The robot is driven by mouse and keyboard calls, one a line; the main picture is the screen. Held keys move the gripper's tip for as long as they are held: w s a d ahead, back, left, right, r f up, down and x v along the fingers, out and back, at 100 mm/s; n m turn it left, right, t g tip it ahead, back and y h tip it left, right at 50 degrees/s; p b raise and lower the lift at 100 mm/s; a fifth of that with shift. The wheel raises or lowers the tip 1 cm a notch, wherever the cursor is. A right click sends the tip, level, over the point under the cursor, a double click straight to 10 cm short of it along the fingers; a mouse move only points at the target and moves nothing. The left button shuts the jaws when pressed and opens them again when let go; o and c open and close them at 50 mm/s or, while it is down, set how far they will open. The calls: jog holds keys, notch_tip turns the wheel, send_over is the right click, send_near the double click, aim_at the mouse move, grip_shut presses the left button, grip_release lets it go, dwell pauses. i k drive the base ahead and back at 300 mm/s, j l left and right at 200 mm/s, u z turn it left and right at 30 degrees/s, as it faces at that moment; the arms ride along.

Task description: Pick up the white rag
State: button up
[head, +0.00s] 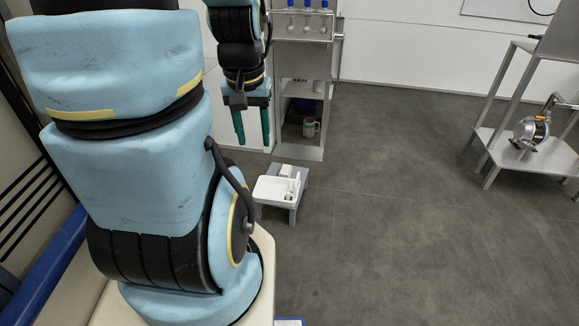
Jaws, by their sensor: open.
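My gripper (253,142) hangs in the upper middle with its two green fingers pointing down. It is open, and nothing shows between the fingers. A white tray (268,191) sits on a low grey stool (292,216), below and a little right of my gripper in the picture. A small white item (286,171) lies at the back of the stool, beside the tray. It may be the white rag, but it is too small to tell. Small pale objects (293,187) stand at the tray's right side.
A metal cabinet (306,90) stands behind the stool, with several blue-topped flasks on top and a greenish mug (309,127) on a low shelf. A metal stand (550,158) with a pump (532,133) is at the right. The grey floor (410,210) between is clear.

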aim_at(286, 171)
jog(key=i+l+z, duration=0.3)
jog(key=l+z, duration=0.2)
jog(key=l, duration=0.15)
jog(key=i+l+z, duration=1.15)
jog(key=i+z, duration=0.25)
jog(key=i+u, duration=0.25)
jog(key=i+l+u, duration=0.25)
jog(key=i, duration=0.2)
jog(key=i+u, duration=0.15)
jog(key=u, duration=0.25)
jog(key=i+u, duration=0.1)
jog(key=u, duration=0.25)
jog(key=i+l+u, duration=0.1)
jog(key=u, duration=0.3)
jog(key=i+l+u, duration=0.1)
jog(key=u, duration=0.3)
jog(key=i+u, duration=0.1)
jog(key=u, duration=0.35)
jog(key=i+u, duration=0.1)
jog(key=u, duration=0.3)
jog(key=i+l+u, duration=0.1)
jog(key=u, duration=0.35)
jog(key=l+u, duration=0.2)
jog(key=u, duration=0.25)
jog(key=i+l+u, duration=0.15)
jog(key=u, duration=0.3)
jog(key=i+l+u, duration=0.2)
jog(key=u, duration=0.2)
jog(key=i+l+u, duration=0.1)
jog(key=l+u, duration=0.35)
